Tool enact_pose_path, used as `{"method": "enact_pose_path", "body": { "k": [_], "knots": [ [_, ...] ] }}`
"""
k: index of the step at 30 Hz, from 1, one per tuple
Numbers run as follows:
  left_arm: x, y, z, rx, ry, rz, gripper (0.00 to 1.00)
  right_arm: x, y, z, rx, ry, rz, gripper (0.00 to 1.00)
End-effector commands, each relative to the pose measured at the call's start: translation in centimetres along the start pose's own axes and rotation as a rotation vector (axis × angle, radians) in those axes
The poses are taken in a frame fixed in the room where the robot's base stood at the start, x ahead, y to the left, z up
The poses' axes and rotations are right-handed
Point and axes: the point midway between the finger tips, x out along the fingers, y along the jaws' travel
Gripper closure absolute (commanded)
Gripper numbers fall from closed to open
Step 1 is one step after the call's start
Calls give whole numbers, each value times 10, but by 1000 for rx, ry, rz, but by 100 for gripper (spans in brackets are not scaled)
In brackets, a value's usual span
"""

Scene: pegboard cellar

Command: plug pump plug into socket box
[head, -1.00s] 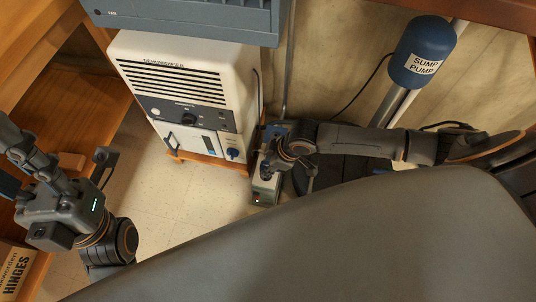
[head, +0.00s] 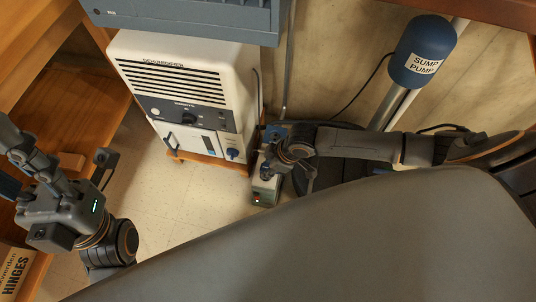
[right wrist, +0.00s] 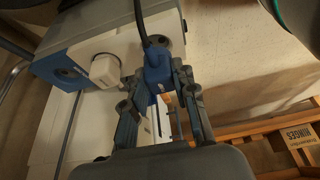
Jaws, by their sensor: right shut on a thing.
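The socket box (head: 264,192) is a small grey box low on the floor side, right of the dehumidifier, with a red light. In the right wrist view the socket box (right wrist: 75,45) shows round sockets; a white plug (right wrist: 105,70) sits in the middle one. My right gripper (right wrist: 160,92) is shut on the blue pump plug (right wrist: 156,65), whose black cord runs upward. The plug overlaps the right-hand socket; I cannot tell whether its pins are inside. In the head view my right gripper (head: 268,168) covers the plug. My left gripper (head: 40,180) is at far left; its fingertips are unclear.
A white dehumidifier (head: 180,90) stands left of the socket box. A blue sump pump (head: 422,52) stands at upper right, with a black cord. Wooden shelving (head: 70,110) and a hinges box (head: 15,270) are at left. Pale floor (head: 185,195) is open between.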

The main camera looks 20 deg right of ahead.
Motion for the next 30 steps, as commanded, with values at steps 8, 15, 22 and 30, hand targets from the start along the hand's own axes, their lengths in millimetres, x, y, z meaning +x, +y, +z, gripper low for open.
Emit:
{"method": "enact_pose_path", "body": {
  "k": [8, 15, 22, 30],
  "knots": [
    [-1, 0, 0, 0, 0, 0, 60, 4, 0, 2, 0, 0, 0, 100],
    [-2, 0, 1, 0, 0, 1, 60, 8, 0, 3, 0, -1, 0, 100],
    [-2, 0, 1, 0, 2, 1, 60, 11, 0, 5, 0, -1, 0, 100],
    [-2, 0, 1, 0, 3, 1, 60, 12, 0, 5, 0, 0, 0, 100]
  ]
}}
